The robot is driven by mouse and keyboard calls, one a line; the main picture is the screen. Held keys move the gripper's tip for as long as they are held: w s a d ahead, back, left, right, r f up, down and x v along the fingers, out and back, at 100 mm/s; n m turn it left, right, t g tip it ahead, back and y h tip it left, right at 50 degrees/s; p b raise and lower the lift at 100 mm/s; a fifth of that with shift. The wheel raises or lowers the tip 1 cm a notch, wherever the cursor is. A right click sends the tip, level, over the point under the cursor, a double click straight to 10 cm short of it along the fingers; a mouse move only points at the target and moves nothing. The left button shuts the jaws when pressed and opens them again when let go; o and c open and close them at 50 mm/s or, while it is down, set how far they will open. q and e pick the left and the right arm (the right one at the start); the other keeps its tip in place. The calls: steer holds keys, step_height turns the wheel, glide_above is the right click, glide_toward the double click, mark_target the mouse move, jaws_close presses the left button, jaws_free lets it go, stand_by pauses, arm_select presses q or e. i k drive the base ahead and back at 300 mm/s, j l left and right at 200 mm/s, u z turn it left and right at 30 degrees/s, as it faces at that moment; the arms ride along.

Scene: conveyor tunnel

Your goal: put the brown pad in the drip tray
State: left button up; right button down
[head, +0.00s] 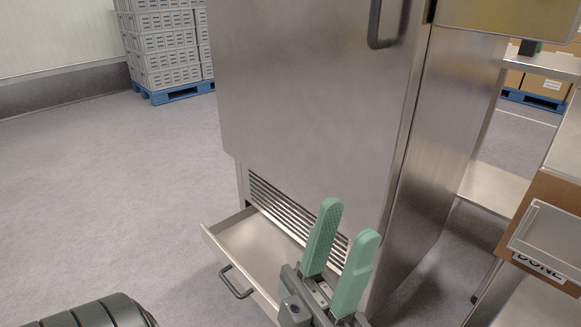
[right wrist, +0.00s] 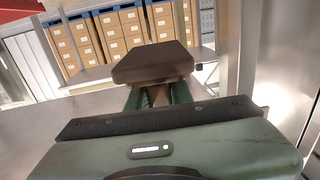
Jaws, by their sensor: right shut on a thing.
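The brown pad (right wrist: 152,62) is a dark brown block in the right wrist view. My right gripper (right wrist: 158,92) is shut on it, with the green fingers partly hidden behind the pad. The pad and the right gripper do not show in the head view. The drip tray (head: 257,243) is a shallow steel drawer with a dark handle, pulled out at the foot of the steel cabinet. Its inside looks empty where it shows. My left gripper (head: 348,225) has green fingers spread apart with nothing between them. It hides the right part of the tray.
The steel cabinet (head: 310,100) with a vent grille stands above and behind the tray. Steel shelving and a "DONE" sign (head: 538,269) are at the right. Grey crates (head: 167,45) on a blue pallet stand far back left.

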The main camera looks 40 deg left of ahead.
mark_target(267, 259)
steer(key=u, duration=0.45)
steer(key=i+u, duration=0.1)
steer(key=u, duration=0.3)
steer(key=l+u, duration=0.1)
steer(key=u, duration=0.35)
steer(key=i+u, duration=0.1)
steer(key=u, duration=0.35)
steer(key=i+l+u, duration=0.3)
steer(key=i, duration=0.2)
